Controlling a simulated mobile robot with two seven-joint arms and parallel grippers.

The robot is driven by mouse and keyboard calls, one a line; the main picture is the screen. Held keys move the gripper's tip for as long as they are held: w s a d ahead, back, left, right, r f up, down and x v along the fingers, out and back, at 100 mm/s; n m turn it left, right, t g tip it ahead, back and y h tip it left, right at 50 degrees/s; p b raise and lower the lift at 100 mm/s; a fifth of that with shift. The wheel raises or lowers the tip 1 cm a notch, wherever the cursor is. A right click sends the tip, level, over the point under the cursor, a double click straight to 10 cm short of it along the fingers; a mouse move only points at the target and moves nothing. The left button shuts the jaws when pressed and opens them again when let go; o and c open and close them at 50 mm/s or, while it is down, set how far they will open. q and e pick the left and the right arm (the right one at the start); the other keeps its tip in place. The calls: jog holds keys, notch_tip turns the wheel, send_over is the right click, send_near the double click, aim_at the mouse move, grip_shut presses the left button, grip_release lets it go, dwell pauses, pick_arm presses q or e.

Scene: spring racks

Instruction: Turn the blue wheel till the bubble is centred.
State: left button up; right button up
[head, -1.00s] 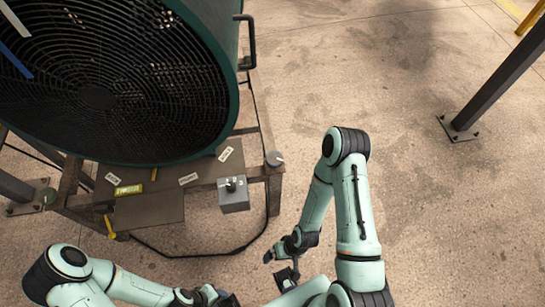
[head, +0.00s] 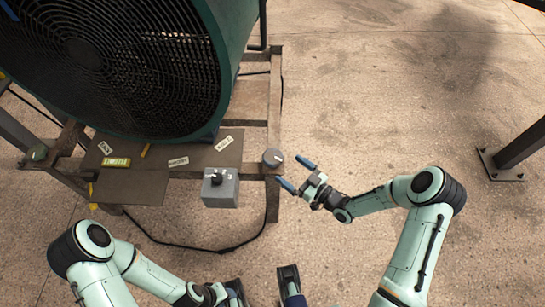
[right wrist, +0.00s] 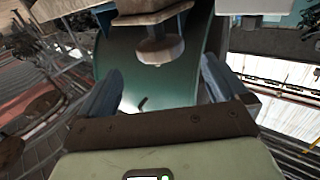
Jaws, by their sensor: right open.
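No wheel shows clearly blue. A grey round knob (head: 272,158) sits at the right front corner of the fan stand. A greenish round knob (head: 38,153) is at the left corner. A small yellow level (head: 116,162) lies on the stand's plate; its bubble is too small to make out. My right gripper (head: 297,175) is open, its blue fingers pointing at the grey knob from the right, apart from it. In the right wrist view a pale round knob (right wrist: 160,48) is ahead, between the open fingers. My left gripper (head: 235,292) is low at the bottom edge, partly cut off.
A large fan drum (head: 165,60) stands on the metal frame (head: 262,105). A grey box with a black dial (head: 221,190) is left of the grey knob. A black cable runs on the floor. A dark post (head: 515,150) is at right; the floor between is clear.

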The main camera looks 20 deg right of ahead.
aim_at(272, 155)
jog(key=x, duration=0.8)
jog(key=shift+w+a, duration=0.2)
jog(key=shift+w, duration=0.15)
jog(key=c, duration=1)
